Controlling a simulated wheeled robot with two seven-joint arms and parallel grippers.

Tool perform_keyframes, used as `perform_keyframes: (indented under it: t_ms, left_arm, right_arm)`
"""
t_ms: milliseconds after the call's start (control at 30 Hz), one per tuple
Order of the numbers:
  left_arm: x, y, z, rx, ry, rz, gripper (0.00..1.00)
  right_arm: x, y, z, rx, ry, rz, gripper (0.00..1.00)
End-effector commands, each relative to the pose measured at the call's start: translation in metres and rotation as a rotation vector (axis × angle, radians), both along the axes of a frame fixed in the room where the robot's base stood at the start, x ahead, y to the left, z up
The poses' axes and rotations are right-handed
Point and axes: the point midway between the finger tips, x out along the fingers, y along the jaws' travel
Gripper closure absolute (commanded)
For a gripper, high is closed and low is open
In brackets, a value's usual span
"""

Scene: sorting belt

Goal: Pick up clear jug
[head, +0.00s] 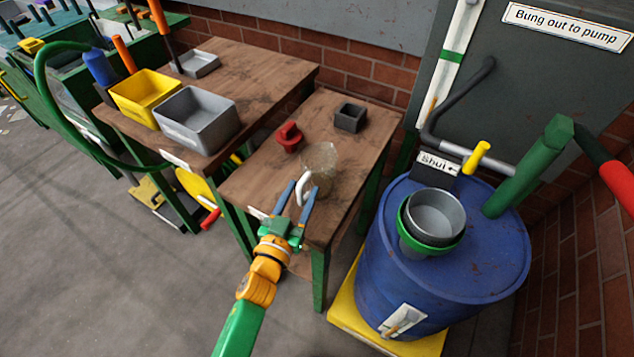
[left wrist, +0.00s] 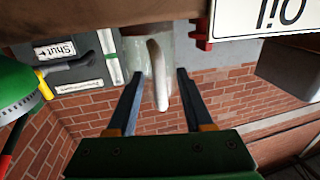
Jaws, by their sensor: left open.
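The clear jug (head: 322,164) stands on the small wooden table (head: 262,186), with its white handle (head: 304,187) turned toward my left gripper. My left gripper (head: 298,188) is open, its two blue fingers reaching to either side of the handle. In the left wrist view the handle (left wrist: 158,75) shows between the open fingers (left wrist: 156,80), and part of the jug's see-through body (left wrist: 135,55) shows behind it. I cannot tell whether a finger touches the handle. My right gripper is not in view.
A red object (head: 289,137) and a dark square box (head: 350,117) stand behind the jug. A blue drum (head: 440,290) with a metal funnel is on the right. A yellow bin (head: 146,97) and a grey bin (head: 197,119) sit on the left table.

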Motion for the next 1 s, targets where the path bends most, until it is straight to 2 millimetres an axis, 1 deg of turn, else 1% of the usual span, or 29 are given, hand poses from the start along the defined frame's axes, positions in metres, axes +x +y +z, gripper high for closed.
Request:
perform_keyframes:
  t_ms: [100, 133, 167, 200, 267, 300, 333, 1000]
  left_arm:
    - [-0.0003, 0.0002, -0.0003, 0.0, 0.001, 0.001, 0.49]
    - [-0.0004, 0.0003, -0.0003, 0.0, 0.001, 0.001, 0.51]
    - [-0.0004, 0.0003, -0.0003, 0.0, 0.001, 0.001, 0.59]
    - [-0.0005, 0.0004, -0.0003, 0.0, 0.001, 0.001, 0.7]
    - [-0.0005, 0.0004, -0.0004, 0.0, 0.001, 0.001, 0.86]
    - [-0.0006, 0.0004, -0.0004, 0.0, 0.001, 0.001, 0.97]
    - [-0.0006, 0.0004, -0.0004, 0.0, 0.001, 0.001, 1.0]
    - [-0.0008, 0.0006, -0.0008, 0.001, 0.002, 0.001, 1.0]
  right_arm:
    - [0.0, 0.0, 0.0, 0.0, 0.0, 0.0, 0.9]
    - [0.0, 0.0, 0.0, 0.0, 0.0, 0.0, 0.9]
    - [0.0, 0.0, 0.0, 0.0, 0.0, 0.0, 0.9]
    - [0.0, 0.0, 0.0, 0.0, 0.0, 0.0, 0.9]
    - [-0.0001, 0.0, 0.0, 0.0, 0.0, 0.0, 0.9]
    - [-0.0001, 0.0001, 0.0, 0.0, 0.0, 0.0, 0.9]
    - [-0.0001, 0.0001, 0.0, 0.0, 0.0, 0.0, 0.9]
    - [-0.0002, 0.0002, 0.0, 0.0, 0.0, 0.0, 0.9]
